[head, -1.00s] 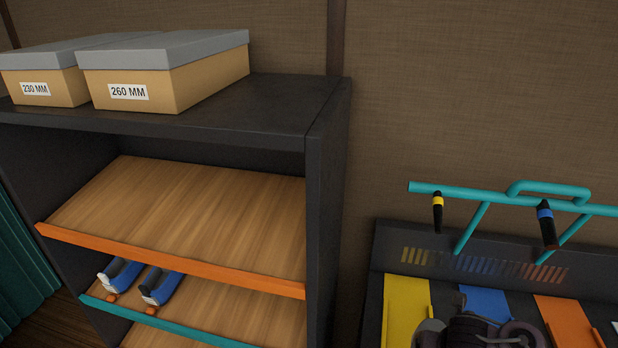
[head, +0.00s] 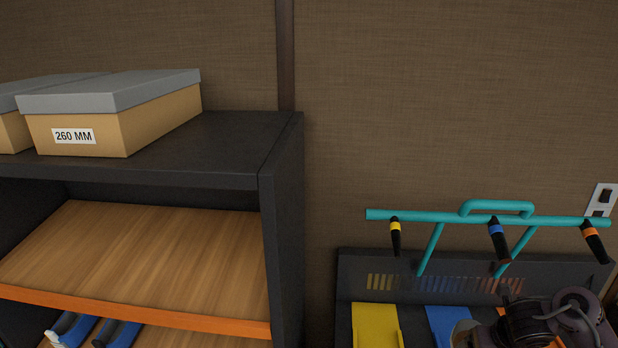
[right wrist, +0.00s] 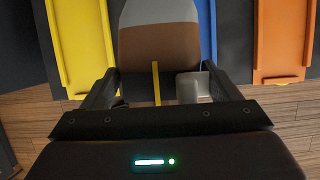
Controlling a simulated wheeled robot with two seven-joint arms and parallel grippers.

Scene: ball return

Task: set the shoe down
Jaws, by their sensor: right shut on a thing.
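The shoe (right wrist: 160,45) shows in the right wrist view, with a grey-white end and a brown middle, and a thin yellow strip near the gripper. My right gripper (right wrist: 161,80) is shut on it, one dark finger on each side. It hangs over or in front of a dark unit with yellow (right wrist: 80,40), blue (right wrist: 207,30) and orange (right wrist: 276,45) lanes; the blue lane is partly behind the shoe. Whether the shoe touches the unit I cannot tell. My left gripper is not in view.
A dark shelf (head: 283,200) with tilted wooden boards stands at left. Its lower board holds a pair of blue shoes (head: 115,333). A 260 MM box (head: 115,125) sits on top. A teal rail (head: 450,216) with several dark handles stands above the lane unit (head: 350,275).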

